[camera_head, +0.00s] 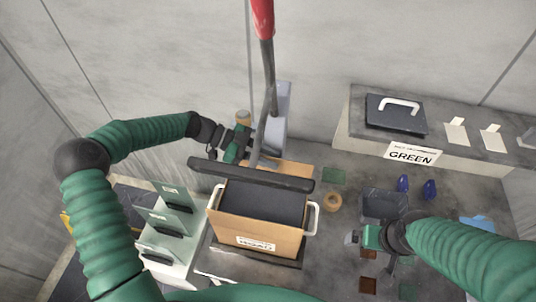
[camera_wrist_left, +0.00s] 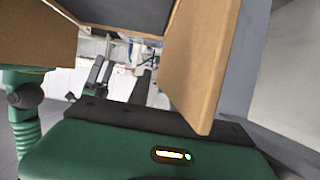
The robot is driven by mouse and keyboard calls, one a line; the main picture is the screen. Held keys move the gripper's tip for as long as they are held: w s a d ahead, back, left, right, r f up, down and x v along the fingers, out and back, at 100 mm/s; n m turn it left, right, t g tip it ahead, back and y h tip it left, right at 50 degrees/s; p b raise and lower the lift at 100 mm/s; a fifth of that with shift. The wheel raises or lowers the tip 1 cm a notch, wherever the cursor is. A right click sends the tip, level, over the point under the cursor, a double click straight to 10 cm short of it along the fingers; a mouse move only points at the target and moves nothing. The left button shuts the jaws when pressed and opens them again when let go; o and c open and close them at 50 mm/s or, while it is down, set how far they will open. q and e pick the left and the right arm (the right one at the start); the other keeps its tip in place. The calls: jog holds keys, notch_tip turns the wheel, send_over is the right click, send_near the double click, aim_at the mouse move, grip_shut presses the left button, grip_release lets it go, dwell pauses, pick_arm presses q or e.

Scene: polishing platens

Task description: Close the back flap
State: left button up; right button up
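A tan cardboard box (camera_head: 255,238) with a dark inside, white side handles and a front label stands at the centre of the head view. Its back flap (camera_head: 287,171) stands up at the rear edge, partly hidden by a dark bar. My left gripper (camera_head: 250,150) is behind the box's back left corner, close to the flap. In the left wrist view a tan panel of the box (camera_wrist_left: 203,65) fills the right, and the dark fingers (camera_wrist_left: 120,82) are apart with nothing between them. My right gripper (camera_head: 354,238) is right of the box; its finger gap is unclear.
A rack of cards (camera_head: 160,225) stands left. A tape roll (camera_head: 332,201), blue items (camera_head: 429,188) and a dark bin (camera_head: 385,203) lie right. A ledge (camera_head: 355,130) carries a GREEN sign.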

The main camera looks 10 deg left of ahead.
pick_arm(q)
jog(key=shift+w+d, duration=0.1)
jog(key=shift+d, duration=0.45)
jog(key=shift+c, duration=1.7)
jog(key=shift+w+a, duration=0.1)
jog(key=shift+a, duration=0.05)
grip_shut()
jog(key=shift+a+f, duration=0.1)
jog(key=shift+a, duration=0.5)
jog(key=shift+d, duration=0.1)
pick_arm(e)
jog(key=shift+w+d+f, duration=0.1)
jog(key=shift+d, duration=0.2)
